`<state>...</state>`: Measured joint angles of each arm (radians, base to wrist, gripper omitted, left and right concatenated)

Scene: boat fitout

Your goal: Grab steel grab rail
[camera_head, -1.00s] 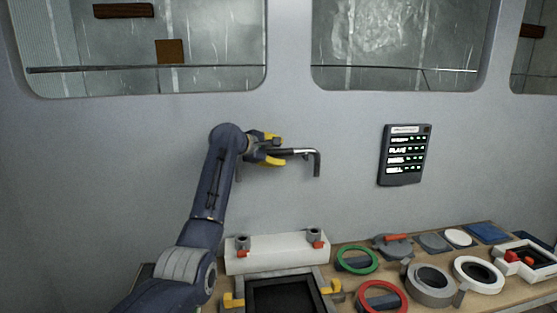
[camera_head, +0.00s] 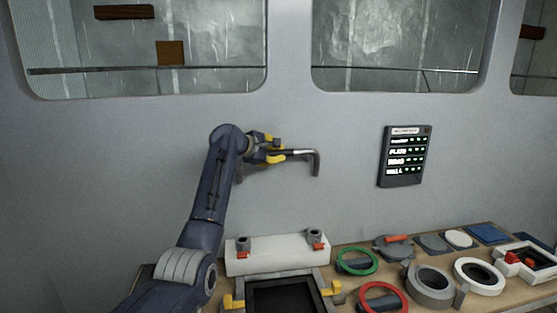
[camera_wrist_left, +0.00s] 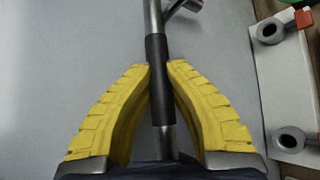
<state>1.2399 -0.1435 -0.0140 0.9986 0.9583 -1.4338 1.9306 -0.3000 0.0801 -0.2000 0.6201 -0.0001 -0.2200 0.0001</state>
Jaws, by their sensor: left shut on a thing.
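The steel grab rail (camera_head: 306,153) is a grey bar with a bent end, set against the pale wall in the head view. My left gripper (camera_head: 277,150), with yellow fingers, is at the rail's left part. In the left wrist view the rail (camera_wrist_left: 153,18) runs between the fingers. My left gripper (camera_wrist_left: 160,68) is shut on its dark sleeve (camera_wrist_left: 158,80), one fingertip on each side. The rail's left end is mostly hidden behind the gripper and arm in the head view. My right gripper is not in view.
Below is a wooden bench holding a white block (camera_head: 277,254) with two grey fittings, a green ring (camera_head: 342,268), a red ring (camera_head: 400,291) and a dark framed opening. A dark panel with lit rows (camera_head: 404,156) hangs at right. The wall between is clear.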

